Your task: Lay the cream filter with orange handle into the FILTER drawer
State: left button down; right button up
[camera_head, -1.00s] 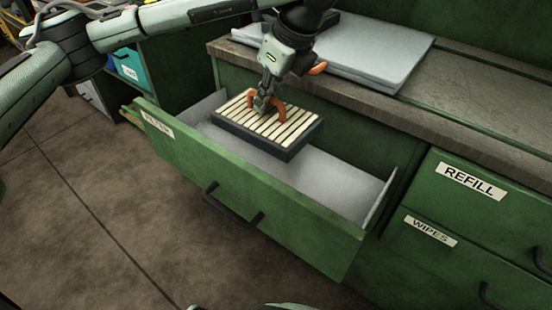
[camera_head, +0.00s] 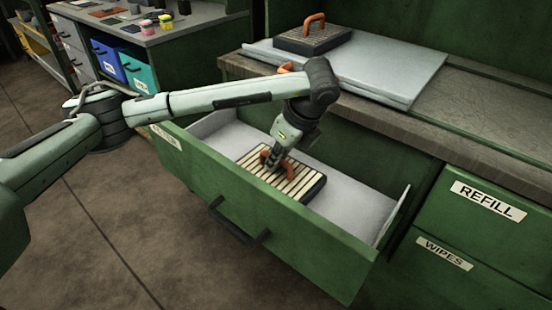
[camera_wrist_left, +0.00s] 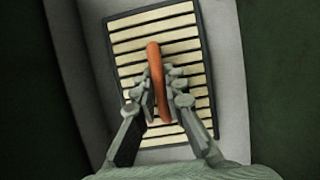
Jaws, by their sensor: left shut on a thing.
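The cream filter (camera_head: 292,181), slatted with a dark frame, is inside the open FILTER drawer (camera_head: 262,225), low between its walls. It also shows in the left wrist view (camera_wrist_left: 190,50), lying over the pale drawer floor. Its orange handle (camera_wrist_left: 156,80) stands up between the fingers of my left gripper (camera_head: 273,163), which is shut on it. The front panel hides the filter's near lower edge, so I cannot tell whether it touches the drawer floor. My right gripper is not in view.
Another slatted filter with an orange handle (camera_head: 313,38) sits on a grey slab (camera_head: 400,72) on the worktop behind. REFILL (camera_head: 488,200) and WIPES (camera_head: 445,254) drawers are shut at right. The drawer's right part is empty.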

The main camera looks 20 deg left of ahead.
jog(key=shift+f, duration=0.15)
pick_arm(q)
jog(key=c, duration=2.1)
grip_release()
jog(key=shift+f, duration=0.15)
jog(key=o, duration=0.5)
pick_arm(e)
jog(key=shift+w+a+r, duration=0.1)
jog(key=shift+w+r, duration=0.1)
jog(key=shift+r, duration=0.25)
pick_arm(q)
jog(key=shift+d+r, duration=0.2)
jog(key=shift+r, duration=0.25)
jog(key=v, duration=0.3)
jog(key=shift+r, duration=0.25)
jog(key=p+v, duration=0.1)
jog(key=v, duration=0.6)
jog(key=shift+d+r, duration=0.2)
jog(key=shift+r, duration=0.15)
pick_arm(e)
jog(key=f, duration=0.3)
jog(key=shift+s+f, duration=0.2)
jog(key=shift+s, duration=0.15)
pick_arm(q)
jog(key=shift+s, duration=0.1)
